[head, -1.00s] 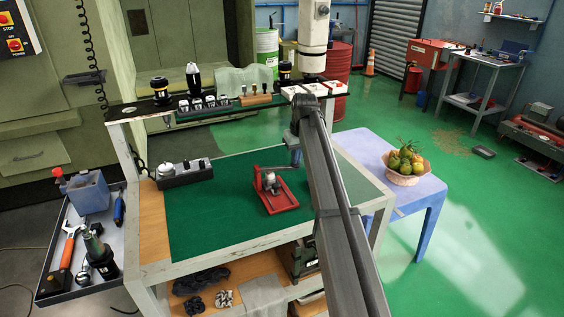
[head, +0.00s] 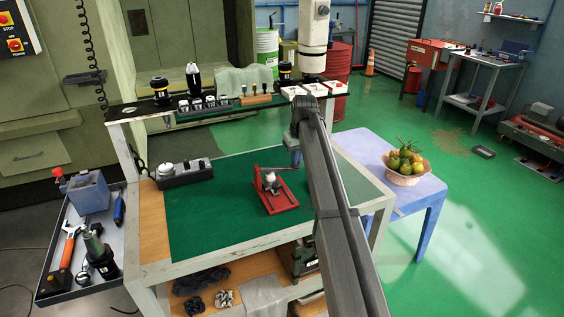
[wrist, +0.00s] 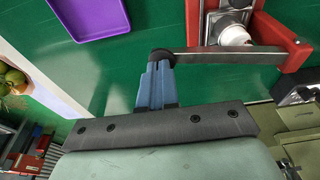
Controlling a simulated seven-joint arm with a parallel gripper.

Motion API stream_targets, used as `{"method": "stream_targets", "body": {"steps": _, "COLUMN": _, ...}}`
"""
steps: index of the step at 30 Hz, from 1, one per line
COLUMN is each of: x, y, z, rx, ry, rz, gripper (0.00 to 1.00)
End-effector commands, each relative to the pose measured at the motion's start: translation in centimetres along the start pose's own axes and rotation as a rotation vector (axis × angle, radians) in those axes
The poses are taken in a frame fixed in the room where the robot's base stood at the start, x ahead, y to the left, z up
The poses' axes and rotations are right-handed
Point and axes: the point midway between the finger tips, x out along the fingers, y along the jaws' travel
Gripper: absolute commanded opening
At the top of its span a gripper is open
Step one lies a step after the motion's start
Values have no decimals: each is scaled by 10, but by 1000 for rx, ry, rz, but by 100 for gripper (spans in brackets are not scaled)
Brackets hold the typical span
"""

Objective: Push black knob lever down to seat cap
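The red press fixture (head: 284,200) stands on the green mat, with a whitish cap (head: 270,177) in it. In the wrist view the white cap (wrist: 234,35) sits by the red frame (wrist: 290,45). The grey lever (wrist: 225,56) runs from the frame to the black knob (wrist: 162,57). My gripper (wrist: 157,72) has its blue fingers together, with the tips at the knob, seemingly touching it. In the head view my gripper (head: 296,160) is at the lever's right end, where the knob is hard to make out. Whether the cap is fully seated cannot be told.
A grey block with a metal part (head: 185,173) stands at the mat's left edge. A purple tray (wrist: 88,15) shows in the wrist view. A fruit basket (head: 404,178) stands on the blue table at right. The mat left of the fixture is clear.

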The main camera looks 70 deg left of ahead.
Motion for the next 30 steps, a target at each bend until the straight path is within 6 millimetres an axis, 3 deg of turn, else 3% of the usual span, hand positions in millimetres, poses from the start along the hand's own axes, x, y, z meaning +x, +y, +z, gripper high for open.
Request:
{"method": "stream_targets", "body": {"steps": 13, "x": -2, "y": 0, "z": 0, "rx": 0, "ry": -3, "rz": 0, "gripper": 0}}
{"method": "stream_targets", "body": {"steps": 30, "x": -38, "y": 0, "z": -8, "rx": 0, "ry": -1, "rz": 0, "gripper": 0}}
